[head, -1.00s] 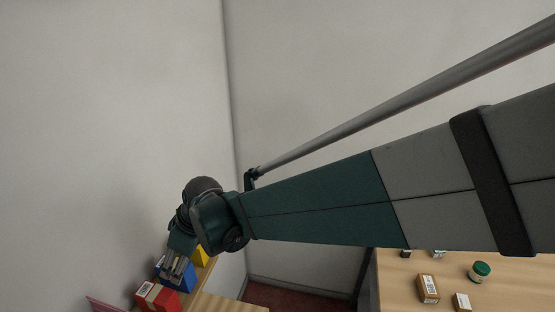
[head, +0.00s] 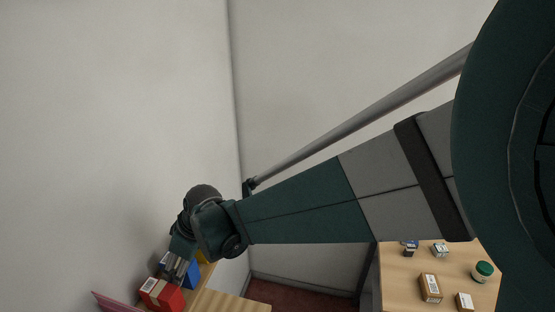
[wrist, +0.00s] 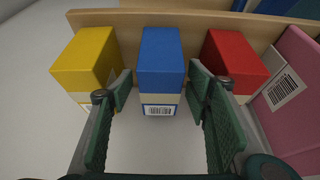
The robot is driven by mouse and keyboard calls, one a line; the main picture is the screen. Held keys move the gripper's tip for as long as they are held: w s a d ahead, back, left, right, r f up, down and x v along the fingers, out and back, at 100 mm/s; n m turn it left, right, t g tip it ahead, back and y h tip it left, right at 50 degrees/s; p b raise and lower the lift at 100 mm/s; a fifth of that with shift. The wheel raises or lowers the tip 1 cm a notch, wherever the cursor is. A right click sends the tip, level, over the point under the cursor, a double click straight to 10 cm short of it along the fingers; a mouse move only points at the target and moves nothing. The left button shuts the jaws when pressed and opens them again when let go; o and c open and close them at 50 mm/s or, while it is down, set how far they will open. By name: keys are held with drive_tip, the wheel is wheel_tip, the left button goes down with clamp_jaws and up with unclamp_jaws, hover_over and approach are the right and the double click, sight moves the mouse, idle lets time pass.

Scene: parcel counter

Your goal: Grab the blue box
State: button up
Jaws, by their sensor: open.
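The blue box (wrist: 161,62) stands on a shelf in the middle of the wrist view, with a pale band and a barcode label on its near lower face. My gripper (wrist: 160,88) is open, with one green finger to the left and one to the right of the blue box's near end. Nothing is held. In the head view, my gripper (head: 177,268) is over the shelf at the lower left, and the blue box (head: 192,272) shows partly behind it.
A yellow box (wrist: 87,62) stands left of the blue box and a red box (wrist: 232,60) stands right, each with a narrow gap. A pink box (wrist: 292,85) is further right. A wooden ledge (wrist: 195,20) runs behind. A table (head: 398,288) holds small items.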

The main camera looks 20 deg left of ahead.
drive_tip(key=shift+x, duration=1.45)
drive_tip(key=shift+c, duration=0.3)
drive_tip(key=c, duration=1)
